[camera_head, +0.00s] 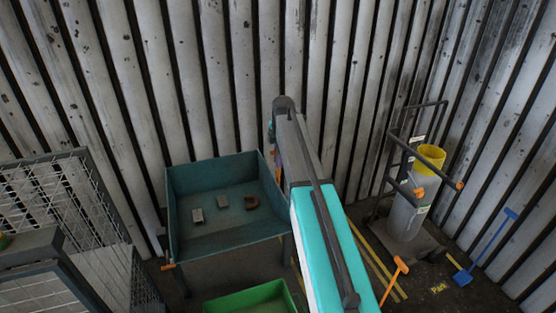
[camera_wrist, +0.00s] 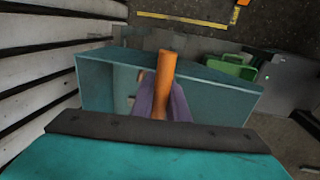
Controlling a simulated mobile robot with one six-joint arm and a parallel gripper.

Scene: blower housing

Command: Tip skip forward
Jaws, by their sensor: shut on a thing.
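The skip is a teal open-topped box (camera_head: 185,180) left of my arm in the head view. Its floor looks roughly level. In the wrist view the skip (camera_wrist: 220,95) lies beyond my gripper (camera_wrist: 162,105). The purple fingers are shut around an orange handle (camera_wrist: 166,72) at the skip. In the head view my arm hides most of the gripper and that grip.
A green bin (camera_head: 255,299) stands just in front of the skip. A wire mesh cage (camera_head: 65,200) is at left. A hand truck (camera_head: 408,150) with a grey cylinder (camera_head: 405,212) and a blue shovel (camera_head: 485,250) are at right. Corrugated walls close off the back.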

